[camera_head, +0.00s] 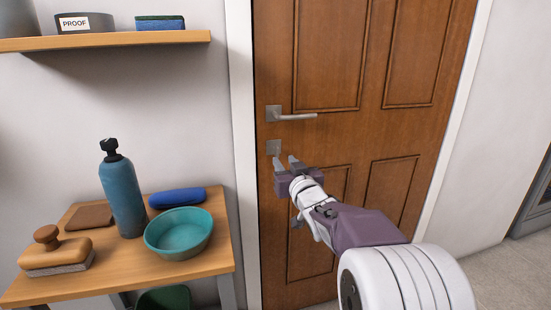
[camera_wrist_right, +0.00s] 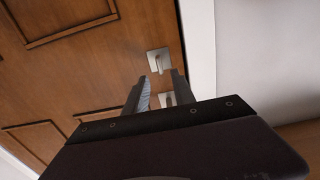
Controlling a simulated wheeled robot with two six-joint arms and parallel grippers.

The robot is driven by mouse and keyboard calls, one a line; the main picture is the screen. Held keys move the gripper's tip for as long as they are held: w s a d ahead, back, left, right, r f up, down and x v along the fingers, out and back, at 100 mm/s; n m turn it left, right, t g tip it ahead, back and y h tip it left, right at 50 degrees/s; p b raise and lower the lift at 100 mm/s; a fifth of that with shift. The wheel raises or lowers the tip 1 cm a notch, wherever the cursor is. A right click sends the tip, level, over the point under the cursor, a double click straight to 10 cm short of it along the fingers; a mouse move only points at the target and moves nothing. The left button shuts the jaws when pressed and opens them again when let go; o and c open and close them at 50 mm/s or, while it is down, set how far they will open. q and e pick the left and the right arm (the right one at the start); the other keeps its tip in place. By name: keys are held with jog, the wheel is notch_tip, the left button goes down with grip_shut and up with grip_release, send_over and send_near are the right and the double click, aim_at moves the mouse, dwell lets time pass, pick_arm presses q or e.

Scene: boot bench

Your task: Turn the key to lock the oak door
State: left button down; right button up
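The oak door (camera_head: 330,130) is shut in its white frame. It has a lever handle (camera_head: 290,115), a square metal plate (camera_head: 273,147) just below it, and another grey fitting (camera_head: 297,222) lower down, partly hidden by my right arm. My right gripper (camera_head: 286,162) is in front of the door, just below the square plate, with its fingers apart and nothing visibly held. In the right wrist view, one metal plate (camera_wrist_right: 158,61) is beyond the fingertips and another (camera_wrist_right: 168,99) shows between the fingers. I cannot clearly make out the key. My left gripper is out of view.
A wooden bench (camera_head: 205,262) at left holds a blue bottle (camera_head: 122,195), a teal bowl (camera_head: 179,233), a blue case (camera_head: 177,197) and a brush (camera_head: 55,253). A shelf (camera_head: 120,40) hangs above it. The floor at right (camera_head: 500,265) is clear.

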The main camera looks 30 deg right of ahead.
aim_at(278, 152)
jog(key=b+x, duration=0.1)
jog(key=x, duration=0.8)
jog(key=shift+b, duration=0.3)
grip_shut()
